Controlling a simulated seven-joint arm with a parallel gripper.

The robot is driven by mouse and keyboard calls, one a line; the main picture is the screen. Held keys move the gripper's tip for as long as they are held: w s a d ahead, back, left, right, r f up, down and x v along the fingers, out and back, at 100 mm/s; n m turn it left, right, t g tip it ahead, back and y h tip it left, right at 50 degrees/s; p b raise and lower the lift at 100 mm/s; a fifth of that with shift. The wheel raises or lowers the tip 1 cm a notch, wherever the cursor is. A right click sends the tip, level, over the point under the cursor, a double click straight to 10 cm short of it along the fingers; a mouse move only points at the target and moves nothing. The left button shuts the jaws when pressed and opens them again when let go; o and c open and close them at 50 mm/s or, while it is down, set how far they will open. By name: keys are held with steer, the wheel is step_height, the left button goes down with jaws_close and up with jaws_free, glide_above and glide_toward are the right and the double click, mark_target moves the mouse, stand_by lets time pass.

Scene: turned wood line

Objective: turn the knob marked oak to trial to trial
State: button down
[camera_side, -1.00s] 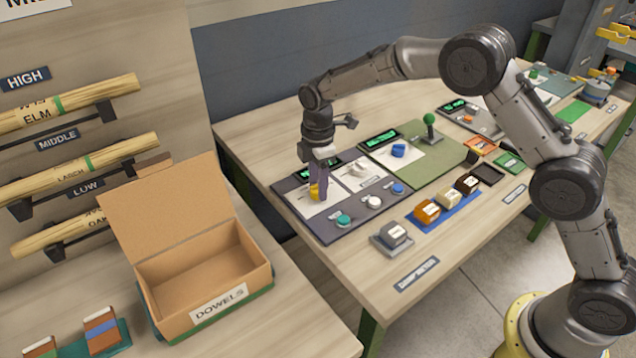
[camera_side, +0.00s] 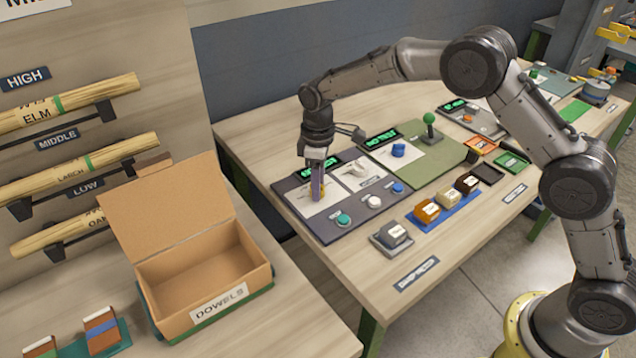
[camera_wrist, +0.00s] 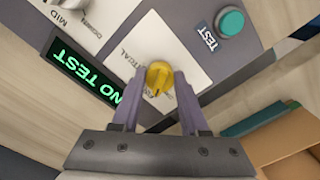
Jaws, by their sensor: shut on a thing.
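The yellow knob (camera_wrist: 159,77) sits on a white plate (camera_wrist: 170,33) on the grey panel. A dark pointer line shows on the knob. My gripper (camera_wrist: 158,92) is shut on the yellow knob, with one finger on each side. In the side view my gripper (camera_side: 317,190) reaches straight down over the knob and mostly hides it. The display (camera_wrist: 80,75) next to the plate reads NO TEST.
A teal button (camera_side: 343,220) marked TEST, a white button (camera_side: 374,202) and a blue button (camera_side: 397,188) line the panel's front. White (camera_side: 358,168) and blue (camera_side: 398,150) knobs and a green-topped lever (camera_side: 429,119) stand to the right. An open dowels box (camera_side: 205,274) is at left.

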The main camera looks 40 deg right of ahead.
steer(key=m, duration=0.4)
steer(key=shift+r+m, duration=0.15)
steer(key=shift+m, duration=0.15)
steer(key=m, duration=1)
steer(key=shift+a, duration=0.1)
steer(key=m, duration=0.4)
steer(key=shift+m, duration=0.3)
steer(key=shift+c, duration=2.1)
jaws_free()
